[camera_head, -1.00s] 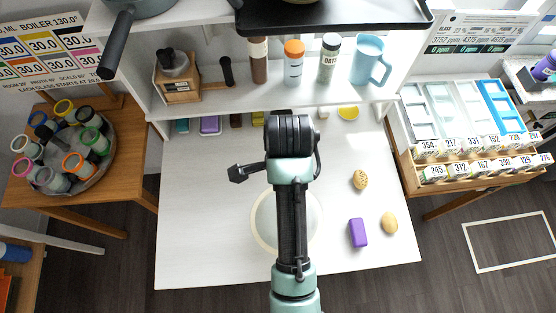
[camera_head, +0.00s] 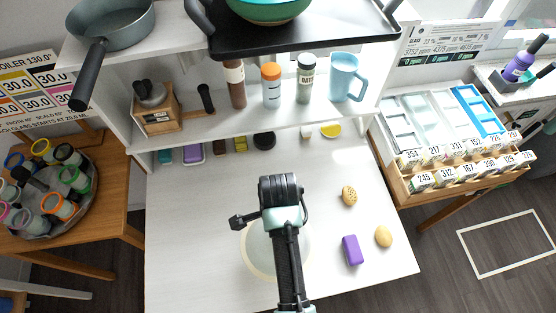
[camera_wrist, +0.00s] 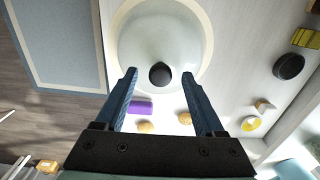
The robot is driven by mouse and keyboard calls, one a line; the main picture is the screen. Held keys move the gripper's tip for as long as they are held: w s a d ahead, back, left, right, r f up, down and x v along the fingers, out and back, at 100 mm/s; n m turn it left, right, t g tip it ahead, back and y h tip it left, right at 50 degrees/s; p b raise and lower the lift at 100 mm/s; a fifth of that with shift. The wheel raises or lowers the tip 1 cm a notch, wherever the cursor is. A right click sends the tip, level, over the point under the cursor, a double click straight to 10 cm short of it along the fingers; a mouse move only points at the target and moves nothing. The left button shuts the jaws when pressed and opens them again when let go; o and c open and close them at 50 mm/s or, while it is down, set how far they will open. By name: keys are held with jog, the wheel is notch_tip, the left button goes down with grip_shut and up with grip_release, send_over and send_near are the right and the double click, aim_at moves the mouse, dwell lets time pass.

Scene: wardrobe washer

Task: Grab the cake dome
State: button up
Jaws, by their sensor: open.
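The cake dome (camera_wrist: 190,35) is a pale, see-through round cover with a cream rim and a dark round knob (camera_wrist: 160,74), seen from above in the wrist view. In the head view the dome (camera_head: 257,250) is on the white table, partly hidden by my arm. My gripper (camera_wrist: 159,79) is open, with its two blue fingers spread. In the wrist view the knob lies between the fingertips in the picture; whether it is at their depth I cannot tell. The fingers are hidden in the head view.
A purple block (camera_head: 352,250), a potato-like item (camera_head: 383,236) and a brown oval item (camera_head: 349,196) lie right of the dome. A shelf with bottles and a blue pitcher (camera_head: 344,77) stands behind. The table's front left is clear.

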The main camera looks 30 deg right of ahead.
jog(key=shift+f, duration=0.9)
jog(key=shift+c, duration=0.2)
grip_shut()
dwell(0.6)
